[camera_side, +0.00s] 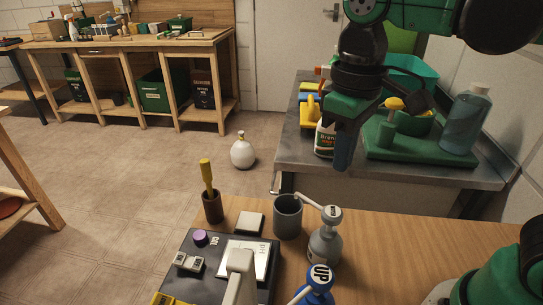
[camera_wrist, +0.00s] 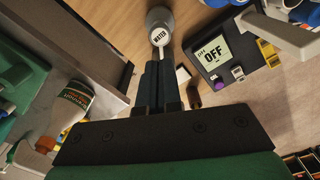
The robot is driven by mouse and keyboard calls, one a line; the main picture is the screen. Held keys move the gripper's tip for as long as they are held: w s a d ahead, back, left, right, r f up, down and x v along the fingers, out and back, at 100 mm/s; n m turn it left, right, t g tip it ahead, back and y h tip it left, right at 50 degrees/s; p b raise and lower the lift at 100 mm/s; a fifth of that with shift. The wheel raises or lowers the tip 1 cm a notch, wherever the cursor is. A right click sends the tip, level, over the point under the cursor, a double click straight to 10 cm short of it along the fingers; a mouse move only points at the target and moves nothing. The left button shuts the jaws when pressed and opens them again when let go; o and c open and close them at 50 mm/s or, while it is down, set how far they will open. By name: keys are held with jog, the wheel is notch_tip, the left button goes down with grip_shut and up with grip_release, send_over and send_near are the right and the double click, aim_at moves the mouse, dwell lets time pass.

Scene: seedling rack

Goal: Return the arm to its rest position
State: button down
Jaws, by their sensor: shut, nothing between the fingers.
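My gripper (camera_side: 343,158) hangs from my green and black arm at the upper right of the side view, fingers pointing down. It is shut and empty, in the air above the wooden table, and in the picture it overlaps the metal bench. In the wrist view my gripper (camera_wrist: 158,75) shows its two dark fingers together with nothing between them. Beyond the fingertips is the grey pump bottle (camera_wrist: 160,18), marked WATER; its body is partly hidden. The frames do not show what the rest position looks like.
The wooden table (camera_side: 400,235) holds a grey pump bottle (camera_side: 325,247), a blue-topped bottle (camera_side: 318,285), a grey cup (camera_side: 288,218), a brown cup (camera_side: 212,208) and a dark device (camera_side: 207,265). The metal bench (camera_side: 292,150) carries a green tray (camera_side: 420,157) and bottles.

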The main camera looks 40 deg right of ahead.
jog(key=w+d+f+m+t, duration=0.3)
jog(key=d+f+t, duration=0.3)
jog(key=t, duration=0.1)
jog(key=shift+d, duration=0.25)
